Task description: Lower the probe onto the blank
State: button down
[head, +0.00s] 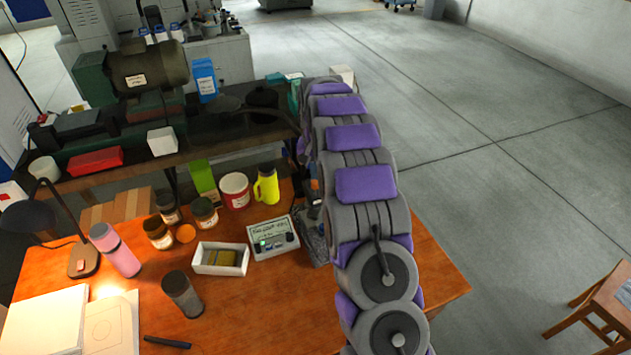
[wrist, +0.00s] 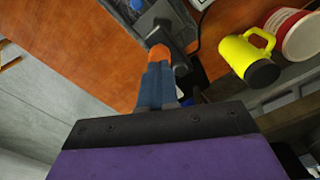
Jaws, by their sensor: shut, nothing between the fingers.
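A gauge box (head: 273,238) with a small screen and a lit green button stands on the orange bench. Beside it is a grey speckled stand (head: 312,243), partly hidden behind my arm. In the wrist view a dark grey stand part (wrist: 165,22) lies just beyond my fingertips. My gripper (wrist: 158,58) is shut, its blue-grey fingers together with orange at the far end. It points at the dark part; I cannot tell whether they touch. In the head view my arm mostly hides the gripper. I cannot make out the probe or the blank.
A yellow mug (head: 266,186), a red and white tub (head: 235,190) and several jars stand behind the gauge box. A white tray (head: 219,259) sits left of it. A dark shelf (head: 240,130) runs behind. The bench's right end (head: 440,270) is clear.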

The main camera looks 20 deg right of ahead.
jog(key=shift+f, duration=1.05)
jog(key=shift+r, duration=0.1)
jog(key=shift+r+p, duration=1.7)
jog(key=shift+r, duration=1.75)
